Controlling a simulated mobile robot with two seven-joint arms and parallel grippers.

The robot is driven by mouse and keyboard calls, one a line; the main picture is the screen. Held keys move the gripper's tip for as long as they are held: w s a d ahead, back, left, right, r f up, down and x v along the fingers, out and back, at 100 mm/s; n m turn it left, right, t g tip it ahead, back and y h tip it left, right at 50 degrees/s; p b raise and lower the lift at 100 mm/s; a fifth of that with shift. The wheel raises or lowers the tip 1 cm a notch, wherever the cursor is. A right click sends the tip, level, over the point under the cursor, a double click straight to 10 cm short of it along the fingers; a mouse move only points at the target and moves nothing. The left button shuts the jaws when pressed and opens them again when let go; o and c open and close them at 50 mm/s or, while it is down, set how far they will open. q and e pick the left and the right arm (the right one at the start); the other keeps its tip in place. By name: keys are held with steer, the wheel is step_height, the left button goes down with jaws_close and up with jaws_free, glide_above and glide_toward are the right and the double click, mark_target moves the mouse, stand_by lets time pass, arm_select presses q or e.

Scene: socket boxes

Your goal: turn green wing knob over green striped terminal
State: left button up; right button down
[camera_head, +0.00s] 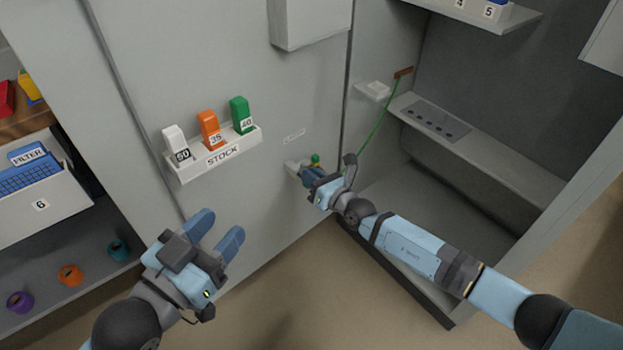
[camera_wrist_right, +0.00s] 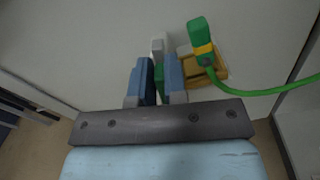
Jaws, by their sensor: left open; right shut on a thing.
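My right gripper (camera_head: 311,177) is at a small fitting low on the grey cabinet front. In the right wrist view its blue fingers (camera_wrist_right: 159,78) are shut on the green wing knob (camera_wrist_right: 159,75); only a sliver of green shows between them. Right of the fingers is a green plug with a yellow band (camera_wrist_right: 202,38), with a green cable leaving it. Beside it is a yellow-brown block (camera_wrist_right: 212,71) on the fitting. A bit of green (camera_head: 316,159) shows above the gripper in the head view; the terminal's stripes cannot be made out. My left gripper (camera_head: 216,228) is open and empty, in front of the cabinet.
A white STOCK shelf (camera_head: 220,156) holds white, orange and green blocks. The green cable (camera_head: 374,131) runs up to a reddish-brown piece (camera_head: 403,72) in the open bay at right. A grey ledge (camera_head: 480,150) crosses the bay. Coloured rings and a box (camera_head: 42,207) sit at left.

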arm_select(q)
steer(key=shift+s+f, duration=0.1)
steer(key=shift+f, duration=0.2)
arm_select(e)
steer(key=c, duration=1.2)
jaws_free()
steer(key=shift+o, duration=0.2)
arm_select(q)
steer(key=s+n+p, duration=0.1)
steer(key=d+n+g+p, duration=0.1)
steer(key=p, duration=0.1)
steer(key=shift+s+f+y, duration=0.2)
steer(key=shift+s+y, duration=0.1)
steer(key=shift+s, duration=0.05)
arm_select(e)
steer(key=v, duration=1.4)
steer(key=shift+w, duration=0.1)
